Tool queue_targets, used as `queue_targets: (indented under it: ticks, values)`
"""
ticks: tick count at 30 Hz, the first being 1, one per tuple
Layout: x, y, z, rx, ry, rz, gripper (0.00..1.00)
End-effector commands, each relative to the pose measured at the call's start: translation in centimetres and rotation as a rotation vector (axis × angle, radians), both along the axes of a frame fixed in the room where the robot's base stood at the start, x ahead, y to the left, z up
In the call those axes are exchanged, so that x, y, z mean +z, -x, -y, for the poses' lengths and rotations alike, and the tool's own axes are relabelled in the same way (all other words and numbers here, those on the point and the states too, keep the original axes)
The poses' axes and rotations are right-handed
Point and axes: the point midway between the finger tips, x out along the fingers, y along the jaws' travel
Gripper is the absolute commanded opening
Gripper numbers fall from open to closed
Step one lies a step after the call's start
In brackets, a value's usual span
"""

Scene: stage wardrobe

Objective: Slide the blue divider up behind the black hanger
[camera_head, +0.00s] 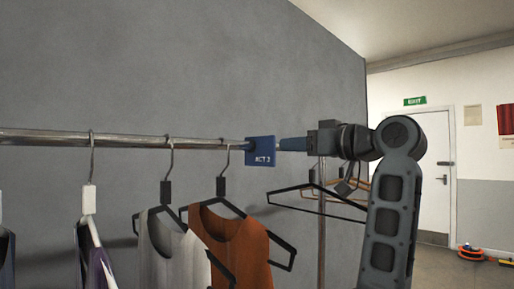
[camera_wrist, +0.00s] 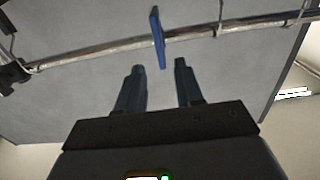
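The blue divider (camera_head: 260,151), marked "ACT 3", sits on the metal rail just right of the hook of the orange top's black hanger (camera_head: 222,187). An empty black hanger (camera_head: 318,188) hangs farther right, partly behind my arm. My gripper (camera_head: 282,144) is at the divider's right side, at about rail height. In the wrist view my gripper (camera_wrist: 159,68) is open, with a clear gap between its fingers. The divider (camera_wrist: 157,38) shows edge-on there, its lower end in line with this gap. I cannot tell whether a finger touches it.
The rail (camera_head: 110,138) runs along a grey wall. An orange top (camera_head: 232,245), a pale grey top (camera_head: 165,250) and a purple-and-white garment (camera_head: 92,262) hang left of the divider. A rail post (camera_head: 321,235) stands below my gripper. A white door (camera_head: 432,170) is at the back right.

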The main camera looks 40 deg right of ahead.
Motion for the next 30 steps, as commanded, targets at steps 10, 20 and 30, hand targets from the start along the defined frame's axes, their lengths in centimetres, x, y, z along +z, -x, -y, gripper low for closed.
queue_targets:
  ticks: [10,20,30]
  values:
    - [0.2,-4.1,-0.2,0.003,-0.002,-0.003,0.36]
    - [0.1,-7.5,-0.3,0.002,0.001,0.000,0.36]
    - [0.1,-7.7,-0.3,0.001,0.001,0.000,0.32]
